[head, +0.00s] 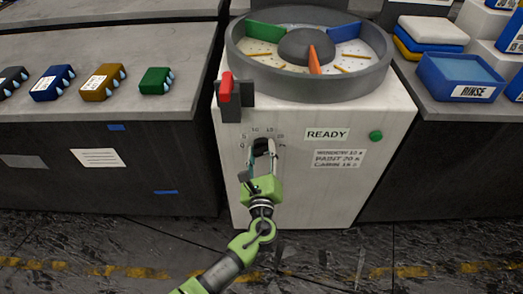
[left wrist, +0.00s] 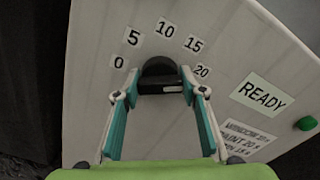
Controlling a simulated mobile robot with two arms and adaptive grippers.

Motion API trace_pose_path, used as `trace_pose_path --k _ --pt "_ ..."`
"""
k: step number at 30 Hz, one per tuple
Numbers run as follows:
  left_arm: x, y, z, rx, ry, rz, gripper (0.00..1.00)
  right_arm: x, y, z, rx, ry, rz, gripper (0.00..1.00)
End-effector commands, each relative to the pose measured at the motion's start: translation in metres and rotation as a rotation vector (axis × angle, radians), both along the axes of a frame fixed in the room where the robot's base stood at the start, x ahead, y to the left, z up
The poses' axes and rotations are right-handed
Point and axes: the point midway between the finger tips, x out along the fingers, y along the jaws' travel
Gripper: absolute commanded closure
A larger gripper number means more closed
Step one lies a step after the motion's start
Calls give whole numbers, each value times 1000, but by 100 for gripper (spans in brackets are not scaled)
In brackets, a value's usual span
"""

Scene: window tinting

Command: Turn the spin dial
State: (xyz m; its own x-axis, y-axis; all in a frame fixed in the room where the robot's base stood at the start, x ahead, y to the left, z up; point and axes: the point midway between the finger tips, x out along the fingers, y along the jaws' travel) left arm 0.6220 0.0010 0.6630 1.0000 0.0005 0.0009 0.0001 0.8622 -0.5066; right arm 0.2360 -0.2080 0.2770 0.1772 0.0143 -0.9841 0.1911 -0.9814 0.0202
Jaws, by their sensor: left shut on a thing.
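The black spin dial (head: 262,146) is on the white front panel of the machine (head: 305,195). Printed numbers arc around it; 0, 5, 10, 15 and 20 read clearly in the left wrist view. In that view the dial (left wrist: 158,70) shows a black bar with a short white mark on its right part. My left gripper (left wrist: 160,91) is shut on the dial, one fingertip at each end of the bar. In the head view my left gripper (head: 261,158) covers the dial's lower part. My right gripper is not in view.
A red-handled lever (head: 226,88) stands above left of the dial. A READY label (head: 327,134) and green button (head: 376,136) are to its right. A round drum (head: 308,82) with coloured dividers tops the machine. Side counters hold coloured blocks and a blue RINSE tray (head: 460,77).

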Motion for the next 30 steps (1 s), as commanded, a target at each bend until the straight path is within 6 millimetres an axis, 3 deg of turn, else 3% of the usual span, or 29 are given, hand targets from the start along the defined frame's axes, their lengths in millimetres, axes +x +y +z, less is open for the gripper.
trace_pose_path --k 13,14,15,26,30 --pt "-1 -1 -3 9 5 -4 83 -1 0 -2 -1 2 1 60" --pt "-1 -1 -3 9 5 -4 54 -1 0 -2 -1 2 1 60" --pt "-1 -1 -3 9 5 -3 44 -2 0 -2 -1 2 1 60" --pt "-2 0 -1 7 2 -1 44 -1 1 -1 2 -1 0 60" --pt "-15 0 -2 7 3 -2 44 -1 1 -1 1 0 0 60"
